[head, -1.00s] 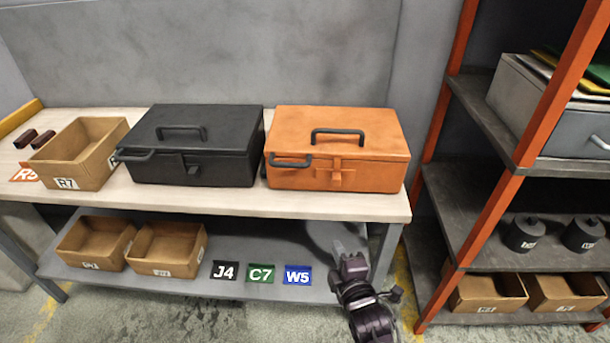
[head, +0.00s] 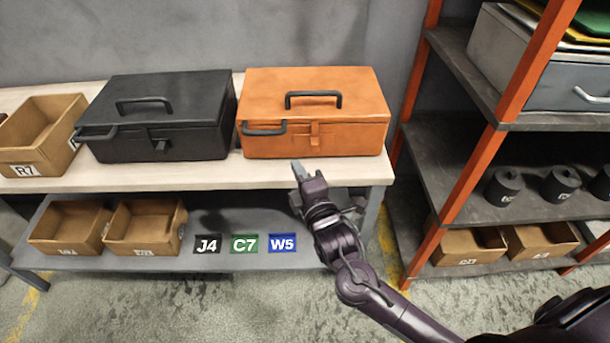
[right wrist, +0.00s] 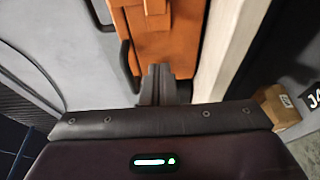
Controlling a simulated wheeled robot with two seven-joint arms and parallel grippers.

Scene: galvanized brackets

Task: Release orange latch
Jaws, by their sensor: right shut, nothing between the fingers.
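The orange toolbox (head: 350,110) stands closed on the workbench, with its orange latch (head: 315,134) at the middle of its front face. A dark side handle (head: 265,129) sticks out left of the latch. My right gripper (head: 297,168) is shut and empty, in front of and just below the toolbox, slightly left of the latch and apart from it. In the right wrist view, the shut fingers (right wrist: 160,80) point at the orange front, and the latch (right wrist: 156,12) shows near the top edge. My left gripper is not in view.
A black toolbox (head: 165,115) stands left of the orange one on the bench (head: 210,178). Cardboard bins (head: 45,130) are at the left and on the lower shelf. An orange-framed rack (head: 485,165) stands close at the right. The floor in front is clear.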

